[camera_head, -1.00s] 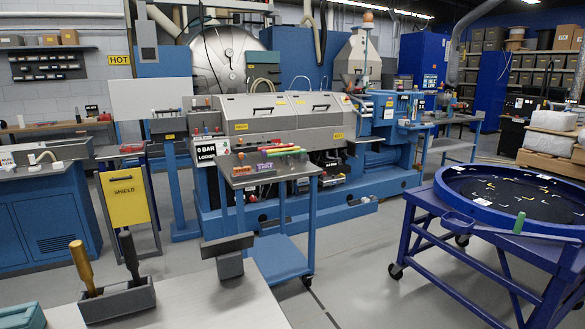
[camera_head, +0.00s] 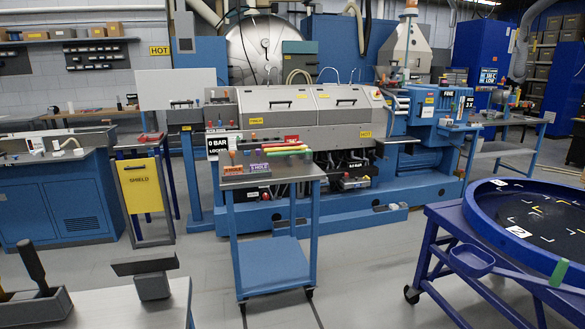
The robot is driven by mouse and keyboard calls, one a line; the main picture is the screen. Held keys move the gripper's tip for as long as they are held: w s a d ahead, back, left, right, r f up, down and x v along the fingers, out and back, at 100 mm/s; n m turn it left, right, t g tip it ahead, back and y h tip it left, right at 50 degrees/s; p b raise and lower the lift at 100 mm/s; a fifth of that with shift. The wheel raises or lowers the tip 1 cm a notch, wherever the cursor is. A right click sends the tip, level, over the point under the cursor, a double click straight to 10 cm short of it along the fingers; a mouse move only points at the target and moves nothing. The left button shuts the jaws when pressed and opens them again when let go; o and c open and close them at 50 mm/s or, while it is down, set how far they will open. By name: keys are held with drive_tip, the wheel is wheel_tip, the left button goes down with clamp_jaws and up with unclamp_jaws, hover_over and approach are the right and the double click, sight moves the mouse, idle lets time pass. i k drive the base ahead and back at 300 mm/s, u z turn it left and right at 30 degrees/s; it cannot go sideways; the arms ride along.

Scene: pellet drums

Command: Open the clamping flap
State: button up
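I cannot tell which part is the clamping flap. The long blue machine (camera_head: 420,150) stands across the middle of the view. Two grey covers, a left one (camera_head: 280,101) and a right one (camera_head: 346,97), sit side by side on top, each with a dark handle, and both look closed. A "0 BAR" locked sign (camera_head: 219,145) is at the machine's left end. My gripper is not in view.
A blue trolley (camera_head: 270,252) with coloured rods stands before the machine. A yellow SHIELD panel (camera_head: 141,185) is left of it. A round blue tub (camera_head: 480,212) on a wheeled frame is at right. A grey table (camera_head: 180,300) is at front left. Floor between is clear.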

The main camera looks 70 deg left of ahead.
sight(193, 115)
drive_tip(key=z, duration=0.05)
drive_tip(key=i, duration=1.5)
drive_tip(key=u, duration=3)
drive_tip(key=k, duration=0.6)
drive_tip(key=u, duration=0.2)
drive_tip(key=i, duration=1.45)
drive_tip(key=u, duration=0.05)
